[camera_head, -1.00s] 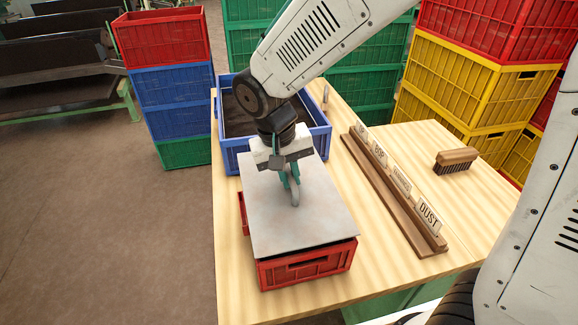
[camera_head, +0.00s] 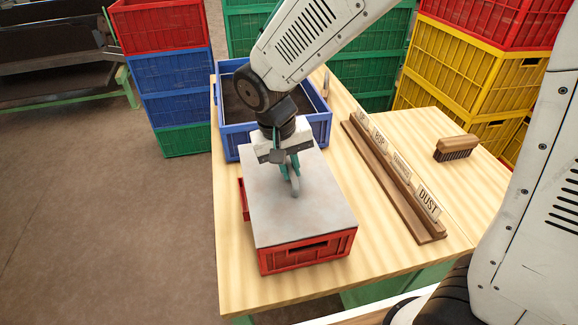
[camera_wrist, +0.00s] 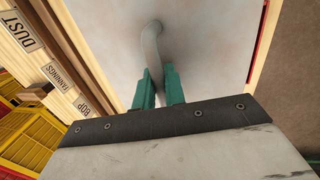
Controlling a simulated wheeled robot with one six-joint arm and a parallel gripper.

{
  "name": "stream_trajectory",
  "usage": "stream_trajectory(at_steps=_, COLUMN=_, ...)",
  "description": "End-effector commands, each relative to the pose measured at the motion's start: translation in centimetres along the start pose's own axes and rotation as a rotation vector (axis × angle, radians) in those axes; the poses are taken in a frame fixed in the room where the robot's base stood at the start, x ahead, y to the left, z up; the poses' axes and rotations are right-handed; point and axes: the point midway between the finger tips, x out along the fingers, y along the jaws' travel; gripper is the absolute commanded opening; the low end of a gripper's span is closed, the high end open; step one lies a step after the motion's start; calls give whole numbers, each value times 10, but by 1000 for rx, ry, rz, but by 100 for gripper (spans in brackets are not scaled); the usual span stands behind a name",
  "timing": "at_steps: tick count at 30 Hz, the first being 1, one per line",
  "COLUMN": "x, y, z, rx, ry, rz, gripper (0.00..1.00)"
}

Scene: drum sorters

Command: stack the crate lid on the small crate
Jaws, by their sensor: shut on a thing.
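The crate lid (camera_head: 299,212) is a flat pale grey panel with an upright handle. It lies over the small red crate (camera_head: 307,253), covering most of its top, and seems level with the crate's front rim. A bit of red shows past the lid's left edge. My gripper (camera_head: 291,172) is above the lid, its green fingers shut on the handle. In the wrist view the fingers (camera_wrist: 158,88) close around the curved handle (camera_wrist: 152,45), with the lid (camera_wrist: 205,45) filling the background. The inside of the crate is hidden.
A blue crate (camera_head: 235,143) with dark contents stands behind on the wooden table (camera_head: 380,245). To the right are a wooden rack (camera_head: 395,185) of name tags, one reading DUST, and a brush (camera_head: 456,147). Tall crate stacks stand around the table.

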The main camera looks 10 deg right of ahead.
Motion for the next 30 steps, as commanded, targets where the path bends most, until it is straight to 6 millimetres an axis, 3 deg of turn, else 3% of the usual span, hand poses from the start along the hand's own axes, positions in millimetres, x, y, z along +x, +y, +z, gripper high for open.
stream_trajectory(at_steps=24, x=9, y=-2, z=1, rx=0, ry=-2, rz=1, gripper=0)
stream_trajectory(at_steps=25, x=9, y=-2, z=1, rx=0, ry=-2, rz=1, gripper=15)
stream_trajectory(at_steps=27, x=9, y=-2, z=1, rx=0, ry=-2, rz=1, gripper=34)
stream_trajectory(at_steps=30, x=9, y=-2, z=1, rx=0, ry=-2, rz=0, gripper=37)
